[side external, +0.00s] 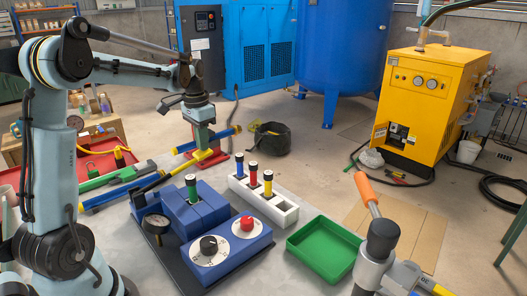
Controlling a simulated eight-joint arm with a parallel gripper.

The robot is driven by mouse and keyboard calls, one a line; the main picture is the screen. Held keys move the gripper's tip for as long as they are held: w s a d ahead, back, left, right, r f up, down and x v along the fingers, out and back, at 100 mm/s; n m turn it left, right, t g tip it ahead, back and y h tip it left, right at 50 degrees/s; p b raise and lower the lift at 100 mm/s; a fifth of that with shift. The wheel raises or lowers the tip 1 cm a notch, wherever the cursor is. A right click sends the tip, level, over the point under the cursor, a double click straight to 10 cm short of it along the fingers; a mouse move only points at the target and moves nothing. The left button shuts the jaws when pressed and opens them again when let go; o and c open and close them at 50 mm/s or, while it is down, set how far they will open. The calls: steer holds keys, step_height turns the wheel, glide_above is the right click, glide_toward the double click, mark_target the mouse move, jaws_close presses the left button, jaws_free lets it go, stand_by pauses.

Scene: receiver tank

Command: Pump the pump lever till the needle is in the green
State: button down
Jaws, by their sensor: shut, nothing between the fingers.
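The lever with an orange grip (366,189) and a metal rod rises from a grey cylindrical body (372,262) at the front right. It leans up and to the left. My gripper (201,118) points down at the upper middle left, far from the lever and touching nothing I can make out. It is shut and empty; its fingertips are hard to separate from the green and red parts behind.
A blue control box (225,250) with black and red knobs sits mid-table. Beside it are a white block (283,212) with coloured cylinders and an empty green tray (325,250). Clamps and a red tray (95,168) lie left. A yellow machine (425,100) stands behind.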

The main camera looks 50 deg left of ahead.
step_height(320, 180, up, 11)
steer(key=s, duration=0.1)
steer(key=shift+r, duration=0.2)
stand_by(0.9)
steer(key=s+d+f+t, duration=0.2)
steer(key=d+f, duration=0.1)
steer(key=d, duration=0.4)
steer(key=s+d+f+t, duration=0.2)
steer(key=s+d+f, duration=0.1)
steer(key=d, duration=0.5)
steer(key=s+d+f+t, duration=0.2)
steer(key=d+f, duration=0.3)
steer(key=d, duration=0.3)
steer(key=shift+s+d+t, duration=0.15)
steer(key=shift+s+t, duration=0.1)
steer(key=shift+t, duration=0.15)
steer(key=shift+r, duration=0.1)
